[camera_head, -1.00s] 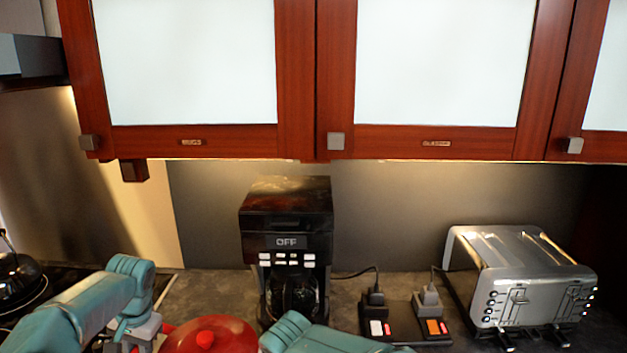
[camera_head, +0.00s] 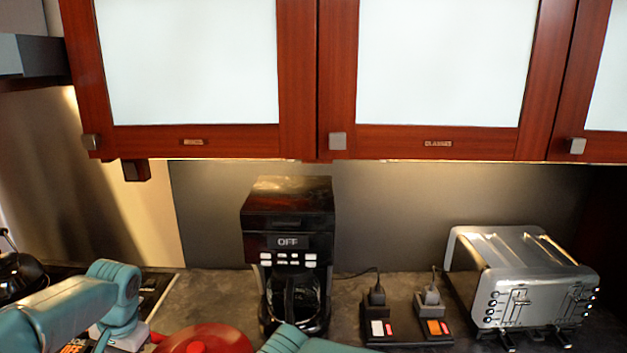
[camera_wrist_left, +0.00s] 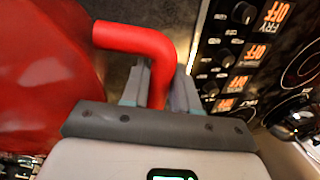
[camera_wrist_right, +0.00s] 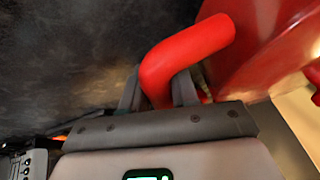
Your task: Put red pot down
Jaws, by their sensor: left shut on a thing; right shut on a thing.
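The red pot (camera_head: 205,338) with its red lid knob shows at the bottom of the head view, between my two arms, cut off by the lower edge. Its red side also shows in the left wrist view (camera_wrist_left: 45,85) and the right wrist view (camera_wrist_right: 265,55). My left gripper (camera_wrist_left: 160,90) is shut on one red handle (camera_wrist_left: 140,42). My right gripper (camera_wrist_right: 158,92) is shut on the other red handle (camera_wrist_right: 190,55). The pot's underside is hidden, so I cannot tell whether it touches the counter.
A black coffee maker (camera_head: 288,225) stands just behind the pot. A power strip with plugs (camera_head: 405,325) and a silver toaster (camera_head: 525,285) stand to the right. A stove with knobs (camera_wrist_left: 225,60) and a dark kettle (camera_head: 20,275) are at the left. Cabinets hang above.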

